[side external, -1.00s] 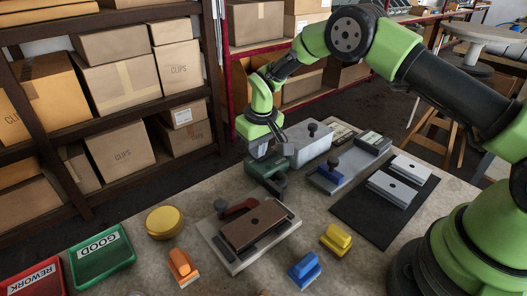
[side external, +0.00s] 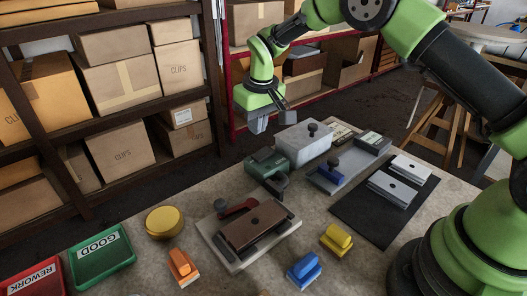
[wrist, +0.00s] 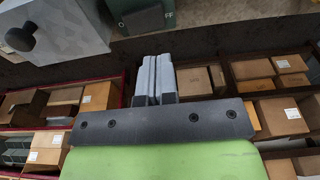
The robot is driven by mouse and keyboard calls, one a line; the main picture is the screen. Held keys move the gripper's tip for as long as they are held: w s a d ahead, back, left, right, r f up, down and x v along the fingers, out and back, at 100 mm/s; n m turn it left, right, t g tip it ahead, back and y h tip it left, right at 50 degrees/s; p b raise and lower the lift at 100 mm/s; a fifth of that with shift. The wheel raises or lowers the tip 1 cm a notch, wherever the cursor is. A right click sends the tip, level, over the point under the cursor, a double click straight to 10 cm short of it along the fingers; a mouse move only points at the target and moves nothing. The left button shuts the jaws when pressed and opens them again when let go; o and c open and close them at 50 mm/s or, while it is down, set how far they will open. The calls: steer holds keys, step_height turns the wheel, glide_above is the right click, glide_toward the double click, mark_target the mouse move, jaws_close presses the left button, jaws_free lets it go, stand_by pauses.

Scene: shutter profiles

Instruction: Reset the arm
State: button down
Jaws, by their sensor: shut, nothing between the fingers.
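My gripper (side external: 271,119) is raised above the far edge of the table, left of and higher than the grey box with a black knob (side external: 305,144). In the wrist view my gripper (wrist: 154,62) shows its two grey fingers together, with nothing between them. The fingers are clear of the table and touch nothing.
A fixture plate with a brown piece (side external: 252,226), a dark mat (side external: 372,217) with two light profiles, and coloured blocks stand nearby. Shelves with cardboard boxes (side external: 118,88) stand behind the table.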

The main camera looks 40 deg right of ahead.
steer(key=shift+r, duration=0.15)
steer(key=s+r+m+t+y, duration=0.1)
steer(key=s+r, duration=0.4)
steer(key=r, duration=0.3)
steer(key=s+r+m+t, duration=0.1)
steer(key=s+r, duration=0.5)
steer(key=r, duration=0.3)
steer(key=s+r+m+t+y, duration=0.1)
steer(key=s+r+m+t, duration=0.1)
steer(key=s, duration=1.6)
steer(key=shift+d+t, duration=0.35)
steer(key=shift+t, duration=0.35)
